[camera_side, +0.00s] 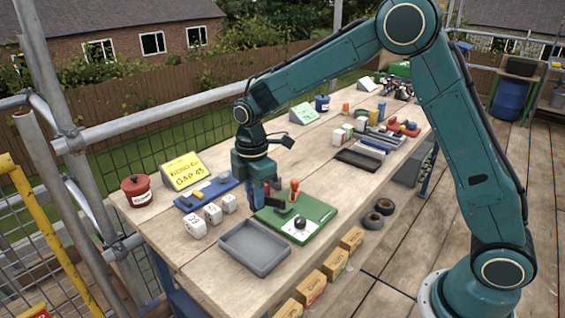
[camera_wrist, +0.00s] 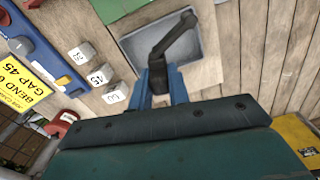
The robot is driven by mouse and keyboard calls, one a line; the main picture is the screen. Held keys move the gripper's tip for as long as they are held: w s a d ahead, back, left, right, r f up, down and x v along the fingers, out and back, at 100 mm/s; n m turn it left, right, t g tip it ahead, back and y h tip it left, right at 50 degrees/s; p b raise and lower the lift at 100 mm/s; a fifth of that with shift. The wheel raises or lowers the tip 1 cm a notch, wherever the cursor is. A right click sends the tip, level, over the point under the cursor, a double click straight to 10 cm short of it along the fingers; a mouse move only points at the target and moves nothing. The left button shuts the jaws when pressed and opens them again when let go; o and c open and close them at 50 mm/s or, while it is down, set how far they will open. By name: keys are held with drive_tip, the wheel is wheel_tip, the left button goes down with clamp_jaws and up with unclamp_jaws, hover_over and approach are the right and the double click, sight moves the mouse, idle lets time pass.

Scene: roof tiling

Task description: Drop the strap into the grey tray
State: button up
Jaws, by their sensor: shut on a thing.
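My gripper (camera_side: 262,196) is shut on a dark, bent strap (camera_side: 280,208), above the left part of the green board in the side view. In the wrist view the blue fingers of my gripper (camera_wrist: 158,92) pinch the strap (camera_wrist: 174,36) at its near end. Its other end bends over and sticks out ahead of the fingers. The grey tray (camera_side: 254,249) is shallow and empty, and stands at the front of the bench, in front of the green board. In the wrist view the grey tray (camera_wrist: 204,55) shows beyond the fingers, partly behind the strap.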

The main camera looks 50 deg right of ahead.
drive_tip(key=shift+f, duration=0.15)
drive_tip(key=shift+f, duration=2.8)
drive_tip(key=o, duration=0.9)
drive_tip(key=shift+r, duration=0.1)
wheel_tip(320, 180, up, 13)
drive_tip(key=shift+r, duration=0.3)
